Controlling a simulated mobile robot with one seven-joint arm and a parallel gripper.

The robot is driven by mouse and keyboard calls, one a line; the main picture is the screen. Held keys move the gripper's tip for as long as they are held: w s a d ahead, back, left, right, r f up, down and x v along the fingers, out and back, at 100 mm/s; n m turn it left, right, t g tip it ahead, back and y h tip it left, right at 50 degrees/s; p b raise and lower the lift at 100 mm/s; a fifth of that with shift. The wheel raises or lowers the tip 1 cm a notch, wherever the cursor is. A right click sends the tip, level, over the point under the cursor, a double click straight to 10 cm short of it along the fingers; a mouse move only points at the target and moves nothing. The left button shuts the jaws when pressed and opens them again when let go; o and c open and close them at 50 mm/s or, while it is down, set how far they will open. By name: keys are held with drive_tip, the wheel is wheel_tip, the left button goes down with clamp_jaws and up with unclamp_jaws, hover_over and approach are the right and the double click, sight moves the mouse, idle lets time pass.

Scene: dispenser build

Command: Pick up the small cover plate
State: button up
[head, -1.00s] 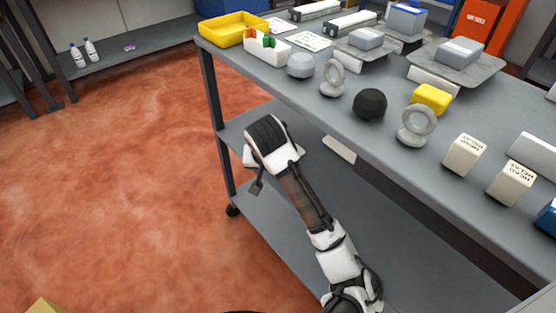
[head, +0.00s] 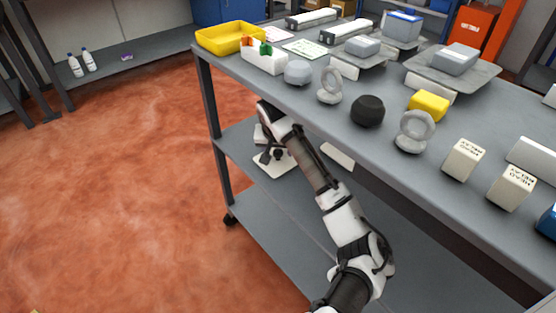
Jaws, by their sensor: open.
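My arm reaches in under the front edge of the workbench toward its lower shelf. My gripper (head: 277,155) is small and partly hidden by my own wrist; it is open and low over the shelf. A flat pale plate (head: 268,168) shows around and below it, possibly the small cover plate. A second pale flat piece (head: 338,155) lies to the right, partly hidden by the bench edge. I cannot tell which is the small cover plate, nor whether the fingers touch the plate under them.
The bench top (head: 320,115) carries a yellow tray (head: 230,38), a black knob (head: 367,111), two grey rings on bases, a yellow block (head: 429,105) and two pale relay boxes. The lower shelf (head: 285,220) is clear in front. Red floor lies open at left.

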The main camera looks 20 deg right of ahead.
drive_tip(key=shift+w+d+f, duration=0.1)
drive_tip(key=shift+w+f, duration=0.15)
drive_tip(key=shift+f, duration=0.3)
drive_tip(key=c, duration=1.1)
clamp_jaws()
drive_tip(key=shift+r, duration=0.15)
